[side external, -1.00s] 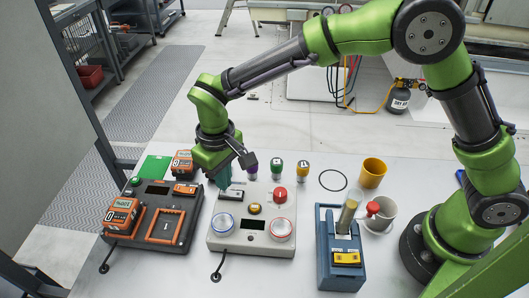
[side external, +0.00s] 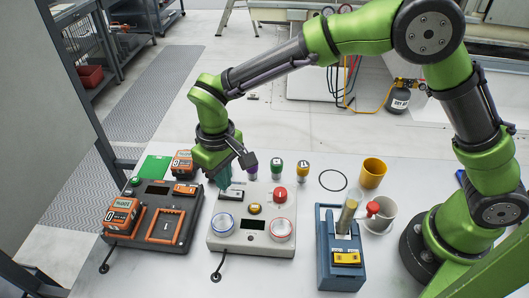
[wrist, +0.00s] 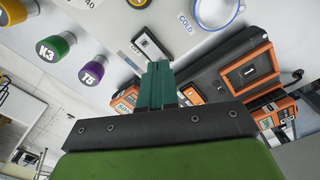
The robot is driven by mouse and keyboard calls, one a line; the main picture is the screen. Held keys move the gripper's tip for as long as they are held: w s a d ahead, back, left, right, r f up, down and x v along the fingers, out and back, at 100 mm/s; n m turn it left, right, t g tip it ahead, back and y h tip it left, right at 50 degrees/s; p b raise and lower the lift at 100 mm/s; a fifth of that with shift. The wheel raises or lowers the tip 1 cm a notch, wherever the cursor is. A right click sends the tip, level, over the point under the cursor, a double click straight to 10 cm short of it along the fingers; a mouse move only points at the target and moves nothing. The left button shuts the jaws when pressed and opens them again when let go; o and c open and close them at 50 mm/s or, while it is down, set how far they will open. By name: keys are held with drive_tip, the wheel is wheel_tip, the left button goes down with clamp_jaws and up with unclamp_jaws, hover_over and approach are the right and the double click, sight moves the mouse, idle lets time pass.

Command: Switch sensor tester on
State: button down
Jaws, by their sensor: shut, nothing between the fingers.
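The light grey tester box (side external: 226,240) stands in the middle of the bench. It carries a blue-ringed dish (side external: 223,223), a red-ringed dish (side external: 281,230), a red knob (side external: 280,194), a yellow button (side external: 255,209) and a dark display. A black-framed switch (wrist: 151,46) shows on its panel in the wrist view, just beyond my fingertips. My gripper (side external: 224,186) has teal fingers pressed together, empty, pointing down at the switch end of the box. The fingers (wrist: 159,68) also show in the wrist view. Contact with the switch, and which way it is set, I cannot tell.
A dark box with orange parts (side external: 182,226) stands to the left. Green-, yellow- and purple-capped pieces (side external: 277,169) stand behind the tester. A blue holder (side external: 326,270), a white cup on a saucer, a yellow cup (side external: 373,172) and a black ring lie to the right.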

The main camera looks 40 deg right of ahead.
sight(232, 195)
drive_tip(key=shift+f, duration=1)
idle(0.6)
drive_tip(key=shift+r, duration=3.55)
drive_tip(key=shift+s+d+f, duration=0.4)
drive_tip(key=shift+s+f, duration=0.1)
drive_tip(key=shift+s, duration=0.2)
drive_tip(key=s+d+r+m+t, duration=0.2)
drive_tip(key=s+d+r, duration=0.2)
drive_tip(key=d, duration=0.3)
drive_tip(key=s+d+r+m+t+y, duration=0.1)
drive_tip(key=s+d+r, duration=0.3)
drive_tip(key=d, duration=0.4)
drive_tip(key=s+d+r+m+t+y, duration=0.1)
drive_tip(key=s+d+r+m+t, duration=0.3)
drive_tip(key=s+d, duration=0.2)
drive_tip(key=shift+s+d+r, duration=0.25)
drive_tip(key=shift+d+r, duration=0.1)
drive_tip(key=shift+d, duration=0.6)
drive_tip(key=c, duration=1.8)
unclamp_jaws()
